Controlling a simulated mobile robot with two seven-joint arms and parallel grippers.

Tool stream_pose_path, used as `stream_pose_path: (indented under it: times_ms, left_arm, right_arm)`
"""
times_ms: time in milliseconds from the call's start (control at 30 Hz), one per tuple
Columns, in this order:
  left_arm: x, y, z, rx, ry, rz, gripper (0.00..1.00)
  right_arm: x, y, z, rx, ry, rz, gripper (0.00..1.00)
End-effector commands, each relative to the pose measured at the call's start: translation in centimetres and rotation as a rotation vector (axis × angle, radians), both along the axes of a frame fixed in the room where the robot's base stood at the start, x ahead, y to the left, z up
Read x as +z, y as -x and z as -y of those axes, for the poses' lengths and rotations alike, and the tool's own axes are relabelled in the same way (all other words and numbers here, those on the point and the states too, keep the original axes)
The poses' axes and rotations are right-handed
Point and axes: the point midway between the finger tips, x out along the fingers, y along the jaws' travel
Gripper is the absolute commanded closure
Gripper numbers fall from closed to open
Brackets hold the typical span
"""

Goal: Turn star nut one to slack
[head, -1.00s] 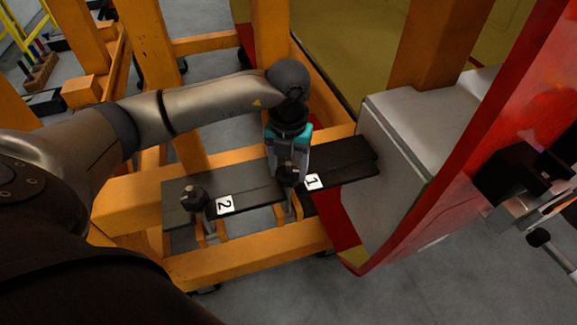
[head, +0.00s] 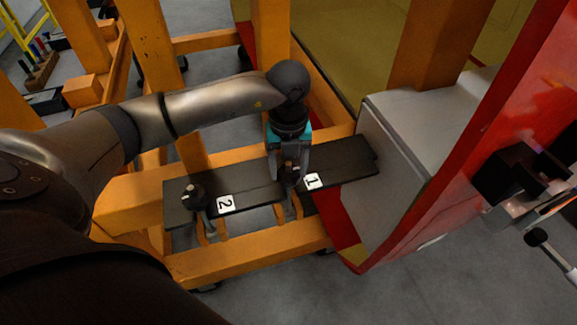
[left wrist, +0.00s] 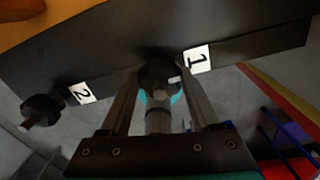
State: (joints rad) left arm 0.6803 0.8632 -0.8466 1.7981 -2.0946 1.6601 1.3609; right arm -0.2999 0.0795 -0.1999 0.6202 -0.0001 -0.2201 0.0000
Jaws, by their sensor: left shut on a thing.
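Star nut one (head: 290,174) is a dark knob on an upright bolt beside the white label "1" (head: 312,181). In the left wrist view the nut (left wrist: 158,84) sits between the two fingers. My left gripper (head: 287,165) reaches it from behind and is shut on it; the fingers partly hide the nut in the head view. Star nut two (head: 195,193) stands to the left, by the label "2" (head: 225,203), clear of the gripper; it also shows in the left wrist view (left wrist: 40,110).
A dark clamp plate (head: 255,186) lies along the orange frame (head: 250,255). The red nosecone panel (head: 470,130) and a grey block (head: 395,130) stand to the right. Grey floor is open at the lower right.

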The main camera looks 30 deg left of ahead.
Motion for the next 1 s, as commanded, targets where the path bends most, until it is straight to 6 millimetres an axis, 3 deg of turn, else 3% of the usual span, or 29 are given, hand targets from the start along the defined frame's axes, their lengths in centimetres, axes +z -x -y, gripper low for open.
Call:
stream_pose_path:
  times_ms: [133, 167, 400, 767, 1000]
  left_arm:
    - [0.1, -0.1, -0.1, 0.004, 0.000, 0.003, 0.93]
    - [0.1, -0.1, 0.0, 0.004, 0.000, 0.003, 0.36]
    - [0.1, 0.0, 0.0, 0.002, 0.000, 0.001, 0.09]
    - [0.5, -0.1, 0.0, 0.000, 0.001, 0.002, 0.06]
    - [4.7, -0.2, 0.0, 0.000, 0.001, 0.007, 0.06]
  right_arm:
    - [0.0, 0.0, 0.0, 0.000, 0.000, 0.000, 0.50]
    - [0.0, 0.0, 0.0, 0.000, 0.000, 0.000, 0.50]
    - [0.0, 0.0, 0.0, 0.000, 0.000, 0.000, 0.50]
    - [0.0, 0.0, 0.0, 0.000, 0.000, 0.000, 0.50]
    - [0.0, 0.0, 0.0, 0.000, 0.000, 0.000, 0.50]
